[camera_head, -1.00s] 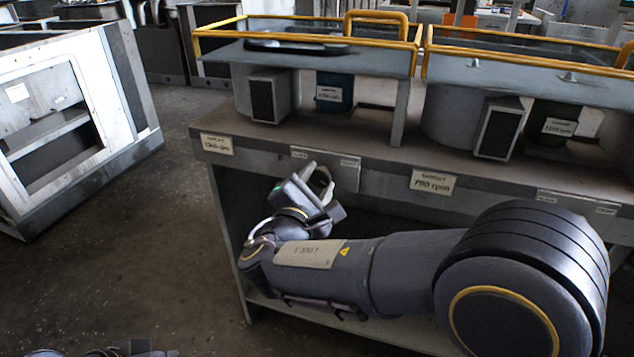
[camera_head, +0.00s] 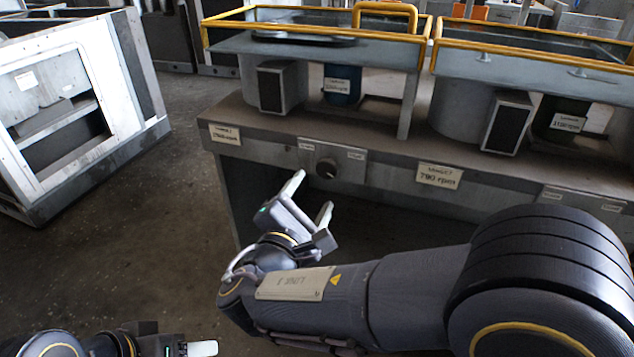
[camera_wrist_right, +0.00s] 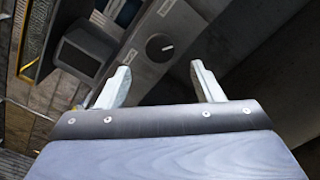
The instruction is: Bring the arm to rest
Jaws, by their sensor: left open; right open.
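My left gripper (camera_head: 200,348) is at the bottom left of the head view, low over the floor, and only partly in frame.
The bench (camera_head: 385,178) carries blower housings with yellow rails (camera_head: 330,35) and labels such as the 790 rpm plate (camera_head: 440,176). A white cabinet (camera_head: 75,110) stands at the left. Dark floor (camera_head: 150,240) between them is clear.

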